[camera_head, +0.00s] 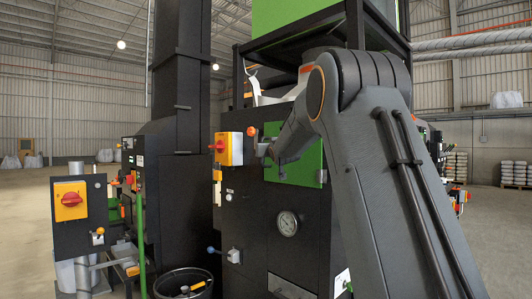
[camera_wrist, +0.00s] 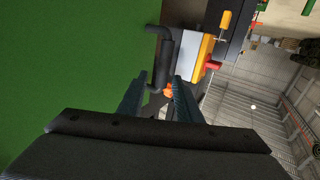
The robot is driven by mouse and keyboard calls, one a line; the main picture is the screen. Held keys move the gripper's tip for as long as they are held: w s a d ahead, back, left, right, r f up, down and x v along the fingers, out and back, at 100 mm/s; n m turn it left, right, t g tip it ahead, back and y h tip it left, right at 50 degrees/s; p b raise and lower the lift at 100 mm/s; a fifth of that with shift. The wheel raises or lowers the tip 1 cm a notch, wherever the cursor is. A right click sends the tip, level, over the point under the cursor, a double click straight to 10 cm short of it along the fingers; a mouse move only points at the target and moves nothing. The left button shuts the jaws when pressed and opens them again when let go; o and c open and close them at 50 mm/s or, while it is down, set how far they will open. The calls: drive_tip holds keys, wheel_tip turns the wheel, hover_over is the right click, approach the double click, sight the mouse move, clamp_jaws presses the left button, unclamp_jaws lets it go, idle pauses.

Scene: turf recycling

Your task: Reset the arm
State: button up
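My arm reaches forward from the right of the head view and bends down at its elbow. My gripper (camera_head: 272,158) is in front of the green panel (camera_head: 308,158) on the dark machine. In the wrist view my gripper (camera_wrist: 160,78) has its two fingers apart, with a gap between them. The green panel (camera_wrist: 70,60) fills the left of that view, with a black handle (camera_wrist: 164,60) at its edge. An orange knob (camera_wrist: 168,91) shows between the fingers; I cannot tell whether they touch it.
A yellow switch box (camera_head: 230,149) with a red knob is left of my gripper. A round gauge (camera_head: 287,223) and a blue-knobbed lever (camera_head: 212,250) are lower on the machine. A control post (camera_head: 80,210) stands at the left. Open floor (camera_head: 25,215) lies at the far left.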

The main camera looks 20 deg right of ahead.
drive_tip(key=shift+f, duration=0.1)
idle(0.3)
drive_tip(key=s+a+f+g+y, duration=0.1)
drive_tip(key=s+a+f+g, duration=0.25)
drive_tip(key=s+f, duration=0.5)
drive_tip(key=s+a+f+g, duration=0.3)
drive_tip(key=s+a+f, duration=0.2)
drive_tip(key=f, duration=0.6)
drive_tip(key=s+a+f+g+y, duration=0.1)
drive_tip(key=s+a+f+g, duration=0.2)
drive_tip(key=s+a+f, duration=0.5)
drive_tip(key=s+a+f+g, duration=0.1)
drive_tip(key=s+f, duration=0.4)
drive_tip(key=s, duration=0.5)
drive_tip(key=s+a+f+n+g+y, duration=0.1)
drive_tip(key=s+f+g, duration=0.3)
drive_tip(key=s, duration=0.7)
drive_tip(key=s+a+f+n+g, duration=0.1)
drive_tip(key=s+a+f+g, duration=0.1)
drive_tip(key=s+f, duration=0.6)
drive_tip(key=s+a, duration=0.1)
drive_tip(key=s, duration=0.2)
drive_tip(key=shift+f+g, duration=0.25)
drive_tip(key=shift+g, duration=0.1)
